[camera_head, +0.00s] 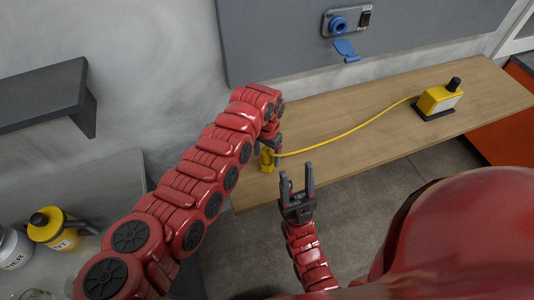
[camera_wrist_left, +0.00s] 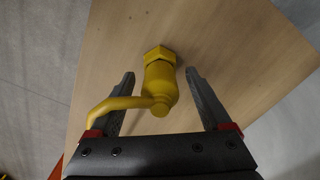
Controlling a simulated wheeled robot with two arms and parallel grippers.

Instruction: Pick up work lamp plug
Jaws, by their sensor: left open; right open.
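The yellow work lamp plug (camera_head: 267,160) lies on the wooden bench (camera_head: 330,135) near its left end. A yellow cable (camera_head: 350,133) runs from it to the yellow work lamp (camera_head: 439,97) at the right of the bench. In the left wrist view the plug (camera_wrist_left: 159,82) sits between the two open fingers of my left gripper (camera_wrist_left: 160,88), with a gap on each side. In the head view my left gripper (camera_head: 270,145) is at the plug and partly hides it. My right gripper (camera_head: 297,183) is open and empty, in front of the bench's near edge.
A grey wall panel above the bench carries a blue socket (camera_head: 340,25) with an open blue cap (camera_head: 346,50). A dark shelf (camera_head: 45,95) is at the left. A yellow container (camera_head: 55,228) stands at the lower left. The bench middle is clear except for the cable.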

